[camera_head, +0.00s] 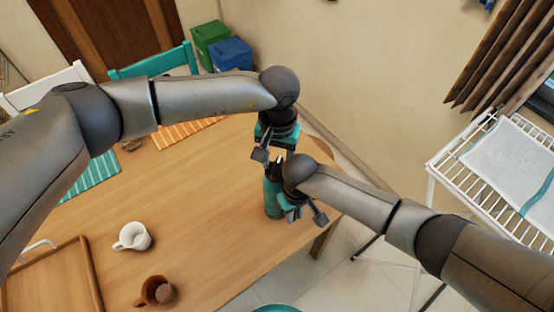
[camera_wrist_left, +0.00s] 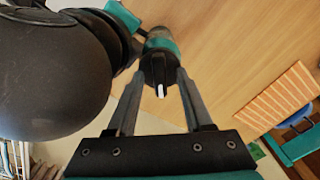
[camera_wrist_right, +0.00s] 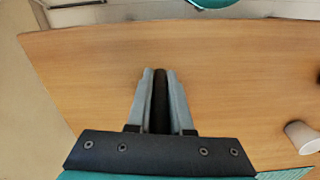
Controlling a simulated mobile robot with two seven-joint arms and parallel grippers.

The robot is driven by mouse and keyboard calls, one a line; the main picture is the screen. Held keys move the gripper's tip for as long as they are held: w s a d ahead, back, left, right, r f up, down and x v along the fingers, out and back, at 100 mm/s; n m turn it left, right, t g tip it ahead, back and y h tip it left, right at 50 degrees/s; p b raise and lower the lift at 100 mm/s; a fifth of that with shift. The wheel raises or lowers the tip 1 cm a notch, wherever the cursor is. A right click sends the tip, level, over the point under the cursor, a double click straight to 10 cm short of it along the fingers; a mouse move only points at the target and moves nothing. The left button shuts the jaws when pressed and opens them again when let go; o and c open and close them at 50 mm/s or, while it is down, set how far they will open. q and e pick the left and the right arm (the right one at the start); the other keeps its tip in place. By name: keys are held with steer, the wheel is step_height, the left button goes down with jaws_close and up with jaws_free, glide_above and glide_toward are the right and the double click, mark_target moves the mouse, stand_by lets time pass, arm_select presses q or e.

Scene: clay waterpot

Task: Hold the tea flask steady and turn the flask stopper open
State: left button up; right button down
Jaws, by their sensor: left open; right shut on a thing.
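The tea flask (camera_head: 272,198), a teal and dark cylinder, stands upright on the table near its right edge, partly hidden by my right wrist. In the left wrist view, the flask (camera_wrist_left: 161,42) has a black flask stopper (camera_wrist_left: 155,67) with a white mark. My left gripper (camera_wrist_left: 160,82) is open above the flask, its fingers on either side of the stopper; I cannot tell whether they touch it. My right gripper (camera_wrist_right: 161,80) is at the flask's side. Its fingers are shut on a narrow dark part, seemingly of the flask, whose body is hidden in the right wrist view.
A white mug (camera_head: 132,236), a brown cup (camera_head: 157,291) and a wooden tray (camera_head: 92,275) are on the table's near left. Striped placemats (camera_head: 180,131) lie at the back. A white wire rack (camera_head: 470,150) stands right. The middle of the table is clear.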

arm_select(q)
jaws_close()
stand_by(0.4)
